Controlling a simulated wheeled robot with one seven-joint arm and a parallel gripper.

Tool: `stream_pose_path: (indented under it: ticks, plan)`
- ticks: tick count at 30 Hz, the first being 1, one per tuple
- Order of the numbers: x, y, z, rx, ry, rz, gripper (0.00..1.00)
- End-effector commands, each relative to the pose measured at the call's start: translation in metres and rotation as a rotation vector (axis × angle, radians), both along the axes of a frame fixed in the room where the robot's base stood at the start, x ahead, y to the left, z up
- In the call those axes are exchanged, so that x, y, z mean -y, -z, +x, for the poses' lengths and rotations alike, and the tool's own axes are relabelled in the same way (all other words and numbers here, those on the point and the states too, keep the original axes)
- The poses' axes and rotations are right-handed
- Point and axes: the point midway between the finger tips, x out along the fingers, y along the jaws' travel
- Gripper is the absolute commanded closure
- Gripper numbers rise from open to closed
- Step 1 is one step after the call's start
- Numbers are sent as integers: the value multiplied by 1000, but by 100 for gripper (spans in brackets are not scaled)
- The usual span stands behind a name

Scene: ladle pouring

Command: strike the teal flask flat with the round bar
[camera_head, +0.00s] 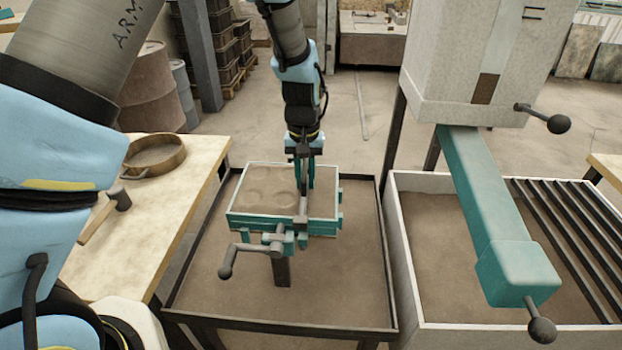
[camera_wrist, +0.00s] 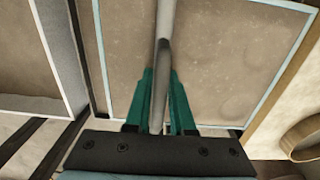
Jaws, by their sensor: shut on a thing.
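The teal flask (camera_head: 252,221) is a shallow rectangular box on a stand at centre, full of brown sand nearly level with its rim. Faint round marks show on the left part of the sand. My gripper (camera_head: 304,165) is over its right part, shut on the dark round bar (camera_head: 303,208). The bar runs from the fingers toward the flask's near edge. In the wrist view the grey bar (camera_wrist: 164,45) stands between the teal fingers (camera_wrist: 161,100), with the sand and pale rim (camera_wrist: 106,65) behind it. I cannot tell whether the bar touches the sand or rim.
A crank handle (camera_head: 250,248) juts from the stand's near side. A low sand tray (camera_head: 345,290) lies below. At right are a teal machine arm (camera_head: 495,215) and a slatted sand bin (camera_head: 408,250). A workbench (camera_head: 125,255) at left holds a mallet (camera_head: 103,212) and round sieve (camera_head: 155,156).

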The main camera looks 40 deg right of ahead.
Motion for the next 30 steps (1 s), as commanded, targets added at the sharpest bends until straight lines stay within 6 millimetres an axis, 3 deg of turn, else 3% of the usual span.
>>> stream_pose_path:
  ticks: [30]
  plan:
    - [-41, 2, 31, -3, -3, 8, 100]
